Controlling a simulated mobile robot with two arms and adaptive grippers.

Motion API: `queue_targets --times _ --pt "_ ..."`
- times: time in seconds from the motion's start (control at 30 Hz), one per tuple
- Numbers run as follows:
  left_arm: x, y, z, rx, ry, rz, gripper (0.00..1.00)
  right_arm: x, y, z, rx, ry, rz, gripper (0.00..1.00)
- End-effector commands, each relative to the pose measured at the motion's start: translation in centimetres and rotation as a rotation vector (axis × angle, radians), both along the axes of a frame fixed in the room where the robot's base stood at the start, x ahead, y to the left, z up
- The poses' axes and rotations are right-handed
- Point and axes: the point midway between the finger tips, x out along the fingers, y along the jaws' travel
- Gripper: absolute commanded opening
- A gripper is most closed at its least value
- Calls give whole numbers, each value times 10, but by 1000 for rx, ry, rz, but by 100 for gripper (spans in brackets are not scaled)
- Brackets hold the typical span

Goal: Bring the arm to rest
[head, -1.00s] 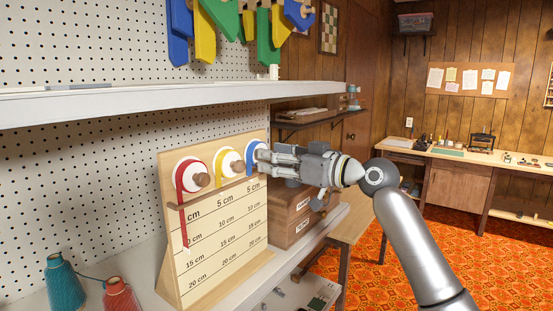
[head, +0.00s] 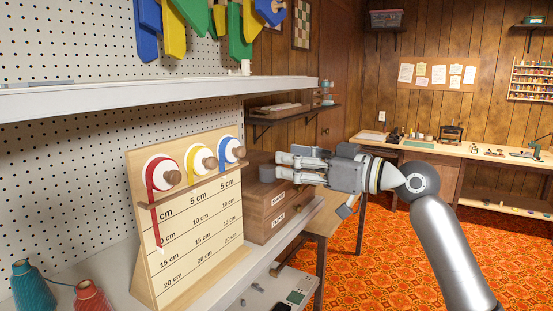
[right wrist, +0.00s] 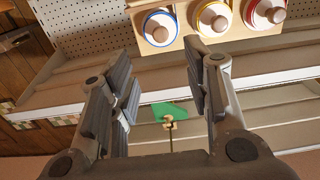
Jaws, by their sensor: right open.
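My right gripper (head: 283,167) is open and empty in the head view. It is held in the air to the right of the ribbon board (head: 190,235), in front of the wooden drawer box (head: 262,225). In the right wrist view its two fingers (right wrist: 158,95) stand wide apart with nothing between them. The board carries a red ribbon roll (head: 160,174), a yellow roll (head: 200,160) and a blue roll (head: 232,150). A red ribbon end hangs down over the printed scale. My left gripper is not in view.
A white shelf (head: 170,97) runs above the board, with coloured pennant shapes hanging over it. A teal thread cone (head: 33,287) and a red cone (head: 92,297) stand at lower left. A workbench (head: 450,153) stands at the back right. The orange patterned floor (head: 390,250) is open.

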Motion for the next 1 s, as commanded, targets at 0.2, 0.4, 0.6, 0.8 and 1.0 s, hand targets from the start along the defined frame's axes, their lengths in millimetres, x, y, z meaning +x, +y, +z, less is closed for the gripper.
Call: queue_targets --times 0.2,0.4,0.6,0.8,1.0 --pt "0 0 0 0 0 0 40 -5 -6 0 -1 -1 0 44" --pt "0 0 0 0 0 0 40 -4 -6 0 -1 -1 -1 44" --pt "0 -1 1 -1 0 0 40 24 -16 -44 19 80 -67 44" --pt "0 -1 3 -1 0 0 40 76 -47 -174 36 278 -252 44" --pt "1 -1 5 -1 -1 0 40 89 -79 -324 0 463 -428 44"
